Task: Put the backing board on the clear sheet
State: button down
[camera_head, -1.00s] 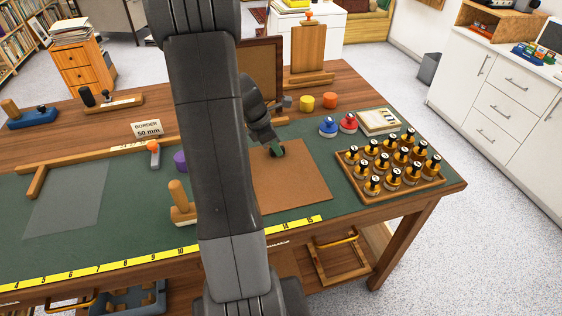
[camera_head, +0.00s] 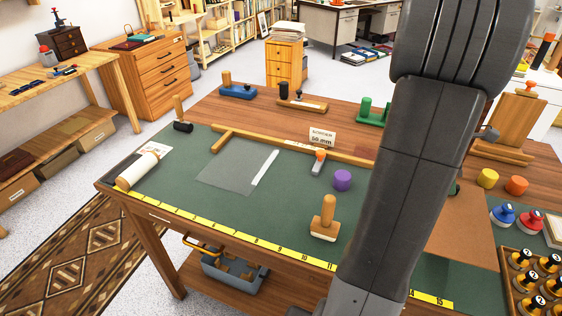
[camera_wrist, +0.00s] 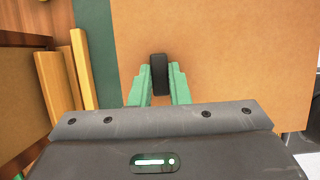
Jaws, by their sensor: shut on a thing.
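The backing board is a flat brown sheet (camera_head: 465,230) at the right of the green mat, partly behind my arm in the head view. In the head view my arm hides most of the gripper. I cannot tell whether the board touches the mat. The clear sheet (camera_head: 228,170) lies flat on the mat to the left, greyish and see-through, with a pale strip along its right side.
A wooden corner fence (camera_head: 285,144) runs behind the clear sheet. An orange-handled tool (camera_head: 318,161), a purple cylinder (camera_head: 342,180) and a wooden-handled block (camera_head: 325,218) stand between sheet and board. A rack of several knobbed weights (camera_head: 535,280) is at right. A yellow ruler (camera_head: 233,236) lines the front.

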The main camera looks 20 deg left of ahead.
aim_at(241, 163)
jog(key=k, duration=1)
jog(key=k+j+u, duration=0.1)
jog(key=u, duration=1.15)
jog(key=i+j, duration=0.1)
jog(key=i, duration=0.6)
jog(key=i+j, duration=0.1)
jog(key=i, duration=0.65)
